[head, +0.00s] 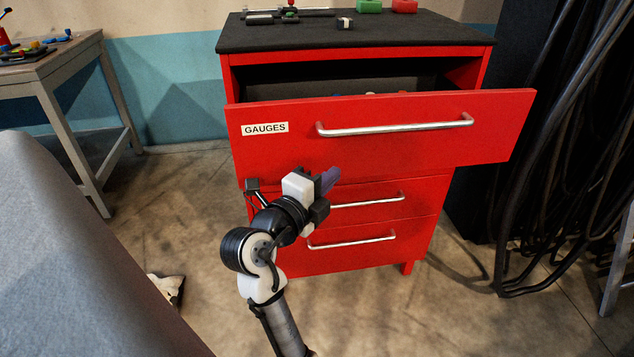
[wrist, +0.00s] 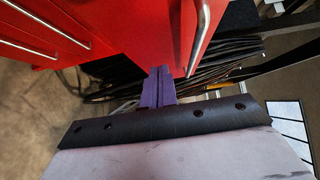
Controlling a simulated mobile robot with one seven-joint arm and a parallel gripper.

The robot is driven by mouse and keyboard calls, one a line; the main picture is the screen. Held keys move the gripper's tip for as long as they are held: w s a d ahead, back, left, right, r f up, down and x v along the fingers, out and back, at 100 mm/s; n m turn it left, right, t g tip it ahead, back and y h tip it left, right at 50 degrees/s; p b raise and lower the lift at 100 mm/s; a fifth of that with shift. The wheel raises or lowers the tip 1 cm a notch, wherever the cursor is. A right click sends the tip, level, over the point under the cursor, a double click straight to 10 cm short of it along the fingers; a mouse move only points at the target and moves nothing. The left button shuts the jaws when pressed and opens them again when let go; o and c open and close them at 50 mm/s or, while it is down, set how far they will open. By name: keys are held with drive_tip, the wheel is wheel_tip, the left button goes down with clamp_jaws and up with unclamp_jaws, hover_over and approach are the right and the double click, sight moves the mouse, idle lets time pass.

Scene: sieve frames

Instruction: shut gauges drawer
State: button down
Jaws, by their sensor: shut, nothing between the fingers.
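The gauges drawer (head: 400,150) is the top drawer of a red cabinet (head: 228,75). It is pulled out, with a dark gap behind its front panel. It carries a white GAUGES label (head: 265,128) and a long silver handle (head: 395,125). My gripper (head: 331,177) is shut and empty, in front of the cabinet and low by the drawer front's lower edge in the head view. Its purple fingers also show together in the wrist view (wrist: 157,88), with red drawer fronts beyond. I cannot tell whether they touch anything.
Two lower drawers with silver handles (head: 352,240) look shut. Small items, including a green block (head: 369,5) and a red block (head: 404,6), stand on the black cabinet top. Black cables (head: 550,130) hang at right. A table (head: 60,60) stands at left.

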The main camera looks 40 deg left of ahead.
sight(346, 148)
drive_tip(key=w+a, duration=0.1)
drive_tip(key=w, duration=0.1)
drive_tip(key=w+a+p, duration=0.1)
drive_tip(key=w, duration=0.3)
drive_tip(key=shift+w+a+r+p, duration=0.1)
drive_tip(key=shift+a+p, duration=0.2)
drive_tip(key=shift+a, duration=0.1)
drive_tip(key=shift+w+a, duration=0.3)
drive_tip(key=shift+a, duration=0.1)
